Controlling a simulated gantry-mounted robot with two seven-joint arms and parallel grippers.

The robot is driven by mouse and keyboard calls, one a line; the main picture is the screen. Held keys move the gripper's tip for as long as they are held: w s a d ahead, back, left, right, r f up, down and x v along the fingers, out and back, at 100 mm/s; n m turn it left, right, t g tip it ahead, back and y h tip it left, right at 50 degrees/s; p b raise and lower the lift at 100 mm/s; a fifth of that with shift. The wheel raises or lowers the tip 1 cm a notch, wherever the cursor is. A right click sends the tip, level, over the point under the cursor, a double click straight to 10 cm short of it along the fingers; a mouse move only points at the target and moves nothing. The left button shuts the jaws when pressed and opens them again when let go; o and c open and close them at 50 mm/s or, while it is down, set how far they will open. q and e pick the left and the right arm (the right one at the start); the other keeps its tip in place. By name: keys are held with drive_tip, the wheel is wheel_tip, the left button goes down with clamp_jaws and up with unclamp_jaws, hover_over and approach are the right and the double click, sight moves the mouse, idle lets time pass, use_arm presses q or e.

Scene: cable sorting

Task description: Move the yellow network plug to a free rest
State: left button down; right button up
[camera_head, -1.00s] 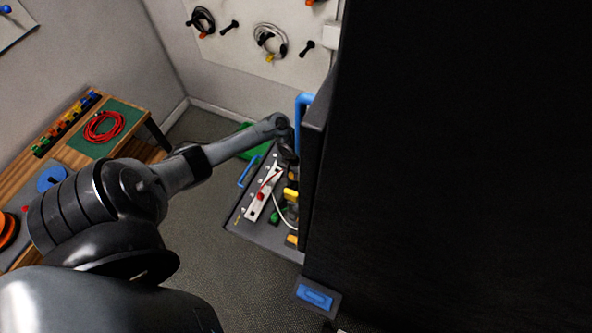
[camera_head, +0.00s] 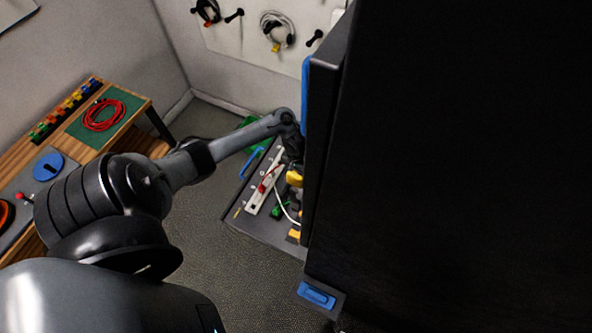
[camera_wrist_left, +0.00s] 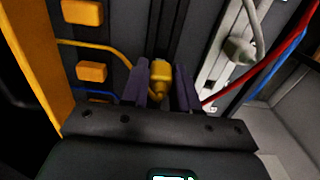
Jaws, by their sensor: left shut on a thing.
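The yellow network plug (camera_wrist_left: 160,72) sits between the two dark fingers of my left gripper (camera_wrist_left: 163,88) in the left wrist view. The fingers are shut on it. An orange-yellow cable (camera_wrist_left: 110,48) runs from the left towards the plug; where it joins is hidden by a finger. Two orange blocks (camera_wrist_left: 92,72) stand on the dark panel left of the gripper; I cannot tell whether they are rests. In the head view my left gripper (camera_head: 293,150) is low beside the dark cabinet, largely hidden. My right gripper is in neither view.
A white power strip (camera_head: 262,185) with a red switch lies on a grey tray (camera_head: 240,225). A large black cabinet (camera_head: 450,170) fills the right side. In the wrist view a grey plug (camera_wrist_left: 238,50) and red cable (camera_wrist_left: 285,58) lie right of the gripper. Floor left of the tray is clear.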

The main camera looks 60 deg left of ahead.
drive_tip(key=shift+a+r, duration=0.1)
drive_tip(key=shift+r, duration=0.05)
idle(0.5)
use_arm(q)
drive_tip(key=shift+p, duration=0.5)
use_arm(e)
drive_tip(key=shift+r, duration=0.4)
use_arm(q)
drive_tip(key=shift+p, duration=0.3)
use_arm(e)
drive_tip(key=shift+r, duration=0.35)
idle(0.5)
use_arm(q)
drive_tip(key=shift+p, duration=0.6)
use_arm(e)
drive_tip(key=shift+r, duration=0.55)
use_arm(q)
drive_tip(key=shift+f, duration=0.2)
drive_tip(key=shift+f, duration=0.35)
idle(0.7)
drive_tip(key=shift+f, duration=0.45)
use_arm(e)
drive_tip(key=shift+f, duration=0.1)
use_arm(q)
drive_tip(key=shift+f, duration=0.45)
idle(0.9)
